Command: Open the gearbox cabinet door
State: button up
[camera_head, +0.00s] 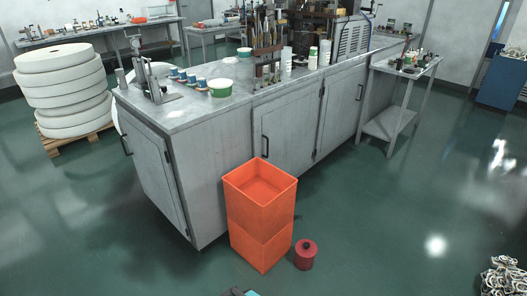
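A long grey cabinet bench has several closed doors. The door on its left end (150,172) has a dark handle (126,146) on its left edge and hinges on its right. The middle front door (288,128) has a dark handle (265,146) at its left edge. The right front door (340,108) has a handle (360,92) at its right edge. No label shows which one is the gearbox cabinet. My gripper is not in view; only a small dark and light-blue piece, seemingly of my arm, shows at the bottom edge.
Stacked orange crates (262,222) stand on the floor before the middle door, partly covering its lower front. A red can (306,255) stands beside them. White rolls (68,98) sit on a pallet at left.

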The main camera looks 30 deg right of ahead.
aim_at(283, 127)
jog(key=z, duration=0.1)
jog(key=i, duration=0.95)
jog(key=u, duration=0.1)
